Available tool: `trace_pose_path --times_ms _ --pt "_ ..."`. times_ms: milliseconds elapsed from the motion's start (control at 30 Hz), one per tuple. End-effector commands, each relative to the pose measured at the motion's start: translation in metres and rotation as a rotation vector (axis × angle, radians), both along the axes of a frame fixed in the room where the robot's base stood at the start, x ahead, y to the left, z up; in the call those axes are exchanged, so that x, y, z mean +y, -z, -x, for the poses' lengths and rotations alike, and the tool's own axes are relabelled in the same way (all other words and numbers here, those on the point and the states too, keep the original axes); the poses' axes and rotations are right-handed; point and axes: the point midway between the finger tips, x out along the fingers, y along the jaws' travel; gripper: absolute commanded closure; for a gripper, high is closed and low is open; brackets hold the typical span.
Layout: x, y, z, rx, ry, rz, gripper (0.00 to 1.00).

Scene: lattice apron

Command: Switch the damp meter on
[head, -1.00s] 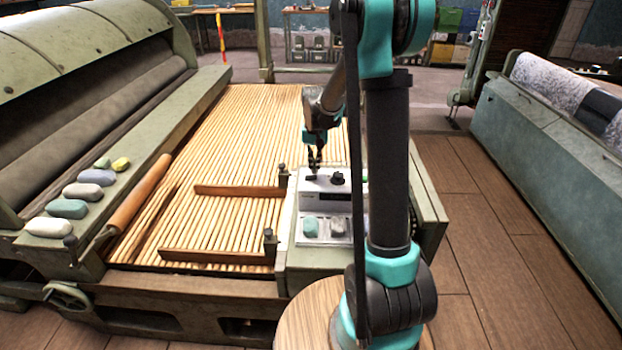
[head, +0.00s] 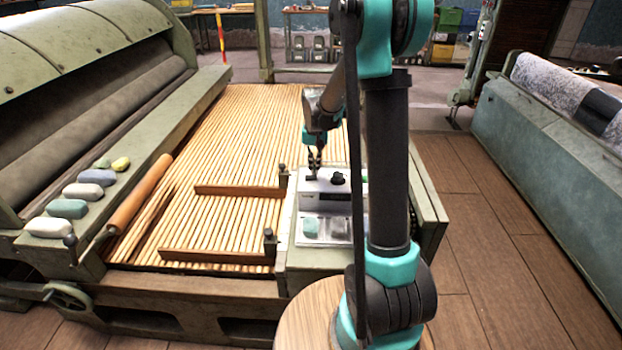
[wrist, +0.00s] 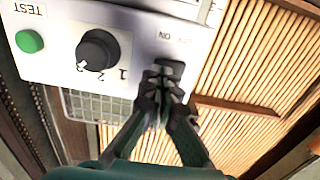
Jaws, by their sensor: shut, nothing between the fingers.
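The damp meter (head: 322,186) is a pale box on the right side rail of the slatted bed. In the wrist view its white panel (wrist: 135,28) carries a black rotary knob (wrist: 98,50), a green TEST button (wrist: 30,41) and a dark switch (wrist: 170,66) beside OFF and ON lettering. My gripper (head: 315,166) is shut and empty, pointing down at the switch. In the wrist view the closed fingertips (wrist: 163,78) overlap the switch and hide part of it. I cannot tell whether they touch it or which way it is set.
Wooden bars (head: 238,191) lie across the slatted bed (head: 220,150). Several coloured blocks (head: 82,190) and a wooden roller (head: 140,192) are at left. Floor (head: 480,220) is clear at right.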

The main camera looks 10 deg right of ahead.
Motion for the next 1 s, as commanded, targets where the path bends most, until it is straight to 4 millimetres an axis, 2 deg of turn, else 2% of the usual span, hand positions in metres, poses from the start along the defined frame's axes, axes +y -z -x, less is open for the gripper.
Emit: trace_pose_path --times_ms 1000 --pt "0.0 0.014 0.0 0.0 0.0 0.0 1.0"
